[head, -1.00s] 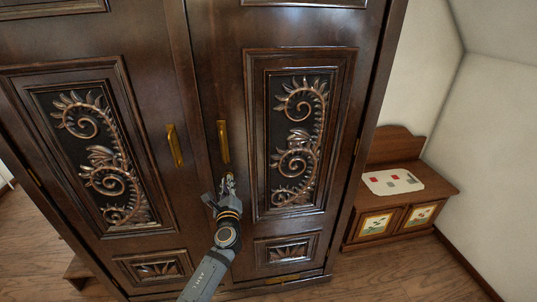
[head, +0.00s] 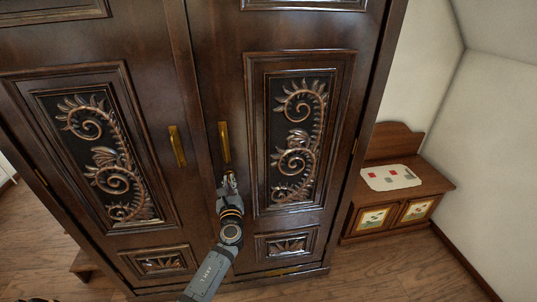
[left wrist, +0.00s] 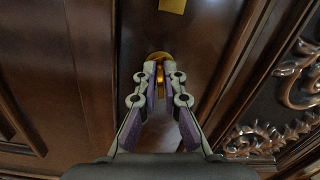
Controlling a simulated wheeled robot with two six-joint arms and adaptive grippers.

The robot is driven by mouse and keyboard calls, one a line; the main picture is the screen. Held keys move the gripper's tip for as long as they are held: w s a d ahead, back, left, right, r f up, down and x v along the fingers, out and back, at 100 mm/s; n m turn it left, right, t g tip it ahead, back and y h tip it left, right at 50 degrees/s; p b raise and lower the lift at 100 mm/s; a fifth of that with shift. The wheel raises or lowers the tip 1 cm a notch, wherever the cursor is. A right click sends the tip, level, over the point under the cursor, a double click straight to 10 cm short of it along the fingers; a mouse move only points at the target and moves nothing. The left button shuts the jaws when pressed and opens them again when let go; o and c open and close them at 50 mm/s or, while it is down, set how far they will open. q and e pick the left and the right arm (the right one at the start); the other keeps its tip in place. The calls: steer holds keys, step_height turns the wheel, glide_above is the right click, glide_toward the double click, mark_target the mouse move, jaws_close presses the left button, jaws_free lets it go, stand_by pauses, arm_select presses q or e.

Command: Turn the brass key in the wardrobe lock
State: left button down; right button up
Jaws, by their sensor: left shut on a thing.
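The dark wooden wardrobe (head: 205,75) fills the middle of the head view, with its two carved doors shut. My left gripper (head: 229,178) is at the right door, just below that door's brass handle (head: 224,143). In the left wrist view my left gripper (left wrist: 160,75) is shut on the brass key (left wrist: 160,88), which shows between its fingertips against the door. The gripper hides the lock and most of the key in the head view. My right gripper is not in view.
A second brass handle (head: 177,146) is on the left door. A low wooden cabinet (head: 397,190) with a patterned cloth (head: 391,177) stands to the right of the wardrobe. Wooden floor (head: 385,265) is clear in front of the cabinet.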

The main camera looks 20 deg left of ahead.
arm_select(q)
steer(key=shift+m+p, duration=0.75)
steer(key=shift+m, duration=0.45)
steer(key=shift+f+m, duration=0.1)
steer(key=shift+m, duration=0.4)
steer(key=shift+d+m+p, duration=0.1)
steer(key=shift+m+p, duration=0.6)
steer(key=shift+p, duration=0.1)
steer(key=m+p, duration=0.1)
steer(key=m, duration=0.1)
steer(key=shift+m, duration=0.4)
steer(key=c, duration=1.4)
jaws_free()
steer(key=shift+w, duration=0.1)
